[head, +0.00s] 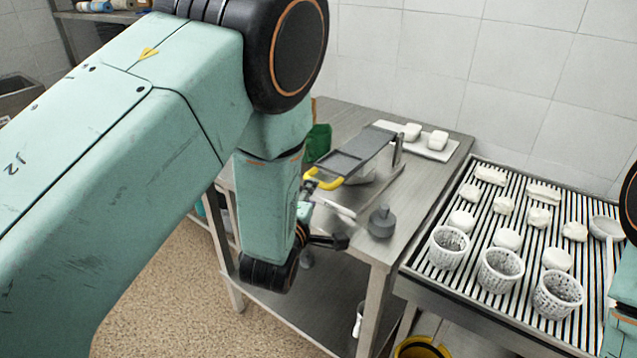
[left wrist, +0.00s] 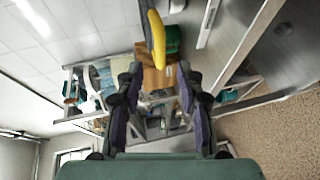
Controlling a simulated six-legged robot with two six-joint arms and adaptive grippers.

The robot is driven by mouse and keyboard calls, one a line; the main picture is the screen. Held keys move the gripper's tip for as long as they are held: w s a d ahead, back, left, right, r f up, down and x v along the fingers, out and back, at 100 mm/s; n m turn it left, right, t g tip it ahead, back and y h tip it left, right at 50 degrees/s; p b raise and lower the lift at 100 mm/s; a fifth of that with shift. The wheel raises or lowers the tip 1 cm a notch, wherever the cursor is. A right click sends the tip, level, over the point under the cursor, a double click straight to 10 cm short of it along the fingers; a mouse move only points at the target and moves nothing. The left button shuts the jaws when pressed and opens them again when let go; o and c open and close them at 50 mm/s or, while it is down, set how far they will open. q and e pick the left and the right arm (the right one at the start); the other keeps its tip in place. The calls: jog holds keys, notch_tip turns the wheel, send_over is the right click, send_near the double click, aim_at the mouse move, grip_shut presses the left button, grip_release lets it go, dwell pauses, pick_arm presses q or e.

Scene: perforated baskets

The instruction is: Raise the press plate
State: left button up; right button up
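The grey press plate (head: 357,152) stands over the steel table in the head view, beside an upright post at its far right end. Its yellow handle (head: 325,182) sticks out at the near left end. The handle also shows at the top of the left wrist view (left wrist: 155,38). My left gripper (head: 340,226) is below and near the handle, apart from it. In the left wrist view its two fingers (left wrist: 160,76) are spread with nothing between them. What lies under the plate is mostly hidden. My right gripper is outside the frames.
A grey weight-like object (head: 381,222) stands on the steel table (head: 420,195). White blocks lie on a tray (head: 444,154) at the back. A slatted rack (head: 520,218) with perforated baskets (head: 500,269) and white pieces is at right. Open floor (head: 185,290) is at left.

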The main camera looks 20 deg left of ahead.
pick_arm(q)
jog(key=w, duration=0.2)
jog(key=w+f, duration=0.1)
jog(key=w, duration=0.4)
jog(key=shift+a+f, duration=0.3)
jog(key=shift+w+d, duration=0.3)
jog(key=shift+w, duration=0.1)
jog(key=shift+s+a, duration=0.1)
jog(key=shift+a, duration=0.15)
jog(key=c, duration=0.4)
jog(key=shift+d, duration=0.1)
grip_shut()
